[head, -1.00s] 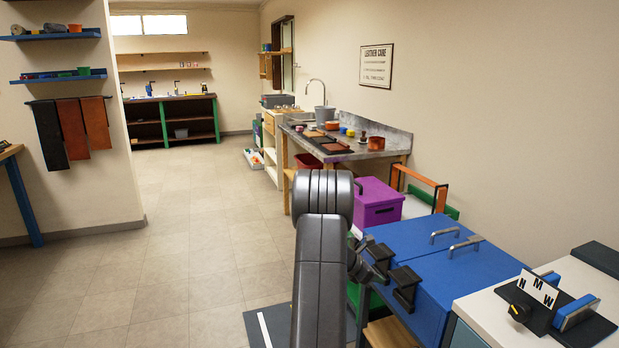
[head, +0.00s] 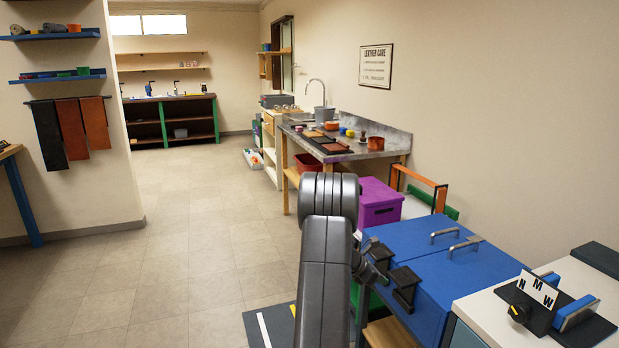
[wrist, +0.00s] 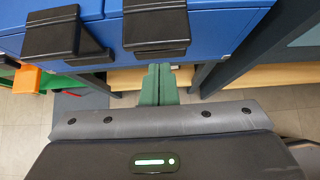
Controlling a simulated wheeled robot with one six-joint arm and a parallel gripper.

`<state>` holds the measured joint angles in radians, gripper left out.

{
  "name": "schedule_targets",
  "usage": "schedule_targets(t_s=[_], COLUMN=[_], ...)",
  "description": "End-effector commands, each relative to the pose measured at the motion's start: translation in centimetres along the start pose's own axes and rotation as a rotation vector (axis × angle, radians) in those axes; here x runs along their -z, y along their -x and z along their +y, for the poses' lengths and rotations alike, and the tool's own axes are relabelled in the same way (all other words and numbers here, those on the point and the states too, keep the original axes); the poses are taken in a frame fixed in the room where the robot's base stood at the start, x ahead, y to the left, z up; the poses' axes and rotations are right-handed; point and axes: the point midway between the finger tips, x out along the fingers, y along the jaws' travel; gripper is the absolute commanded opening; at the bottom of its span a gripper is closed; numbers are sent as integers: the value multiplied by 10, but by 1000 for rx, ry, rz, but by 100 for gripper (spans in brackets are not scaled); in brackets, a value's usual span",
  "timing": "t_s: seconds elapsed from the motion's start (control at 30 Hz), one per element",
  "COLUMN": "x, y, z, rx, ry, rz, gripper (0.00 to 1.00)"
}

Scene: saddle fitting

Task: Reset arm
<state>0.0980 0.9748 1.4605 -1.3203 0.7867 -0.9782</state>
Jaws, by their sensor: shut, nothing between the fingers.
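My gripper (wrist: 158,84) shows in the wrist view as two green fingers pressed together, with nothing between them. It is just below the front edge of a blue chest (wrist: 215,35) with black latches (wrist: 155,25); I cannot tell whether it touches anything. In the head view my dark grey arm (head: 328,265) rises at the bottom centre, left of the blue chest (head: 430,245). My fingers are not distinguishable in that view, where the arm covers part of the scene.
A purple box (head: 379,203) stands behind the blue chest. A white worktop (head: 480,305) with a dial unit marked N, M and W (head: 535,300) is at the right. A workbench (head: 345,152) stands further back. The tiled floor (head: 190,235) on the left is clear.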

Motion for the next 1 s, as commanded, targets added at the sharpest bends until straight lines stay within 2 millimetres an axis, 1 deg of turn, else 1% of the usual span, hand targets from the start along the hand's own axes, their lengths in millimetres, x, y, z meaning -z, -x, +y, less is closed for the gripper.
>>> schedule_targets(t_s=[0.03,0.13,0.2,0.37,1.0], x=[-7,-17,-2,13,48], y=[-6,-17,-17,-14,-13], z=[-2,-5,-3,-3,-3], rx=[0,0,-5,-3,-3], ry=[-3,-2,2,4,1], rz=[0,-1,-1,-18,-267], gripper=[0,0,0,0,0])
